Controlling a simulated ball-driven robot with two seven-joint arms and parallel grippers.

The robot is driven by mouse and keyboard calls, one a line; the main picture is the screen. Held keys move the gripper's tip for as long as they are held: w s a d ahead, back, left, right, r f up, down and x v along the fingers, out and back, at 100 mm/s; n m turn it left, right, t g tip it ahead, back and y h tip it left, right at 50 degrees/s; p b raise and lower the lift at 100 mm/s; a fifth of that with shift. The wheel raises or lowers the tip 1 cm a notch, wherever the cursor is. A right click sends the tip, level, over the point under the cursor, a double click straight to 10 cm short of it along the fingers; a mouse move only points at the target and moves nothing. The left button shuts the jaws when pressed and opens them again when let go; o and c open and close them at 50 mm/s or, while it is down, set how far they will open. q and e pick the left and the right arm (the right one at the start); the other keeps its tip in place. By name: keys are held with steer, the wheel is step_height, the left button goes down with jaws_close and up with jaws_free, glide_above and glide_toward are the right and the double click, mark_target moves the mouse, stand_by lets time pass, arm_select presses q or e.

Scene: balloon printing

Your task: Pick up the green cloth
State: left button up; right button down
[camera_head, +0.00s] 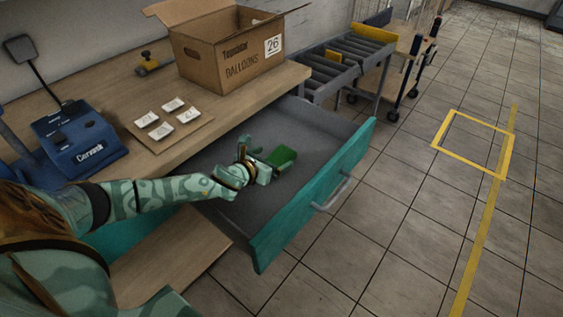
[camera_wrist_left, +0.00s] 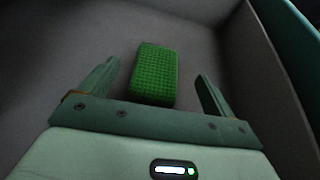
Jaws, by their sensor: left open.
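The green cloth (camera_head: 282,157) lies on the grey floor of the open drawer (camera_head: 351,170) in the head view. My left gripper (camera_head: 268,165) is inside the drawer, just left of and close to the cloth. In the left wrist view the cloth (camera_wrist_left: 154,74) looks like a folded, textured green block. It lies ahead of and partly between the two spread fingers of my left gripper (camera_wrist_left: 159,84). The gripper is open and holds nothing. My right gripper does not show in either view.
The drawer's teal front with a grey handle (camera_head: 331,195) stands right of my arm. On the wooden bench are a cardboard balloon box (camera_head: 205,69), several white cards (camera_head: 161,131) and a blue machine (camera_head: 88,150). A roller conveyor (camera_head: 335,64) stands behind the drawer.

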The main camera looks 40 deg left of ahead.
mark_target(280, 155)
arm_select(q)
steer(key=b+x, duration=0.1)
steer(key=x, duration=0.1)
steer(key=f+b+x, duration=0.1)
steer(key=b+x, duration=0.1)
steer(key=x, duration=0.1)
steer(key=shift+a, duration=0.2)
steer(key=shift+w, duration=0.2)
steer(key=shift+s+r, duration=0.1)
steer(key=shift+r, duration=0.1)
steer(key=c, duration=1.1)
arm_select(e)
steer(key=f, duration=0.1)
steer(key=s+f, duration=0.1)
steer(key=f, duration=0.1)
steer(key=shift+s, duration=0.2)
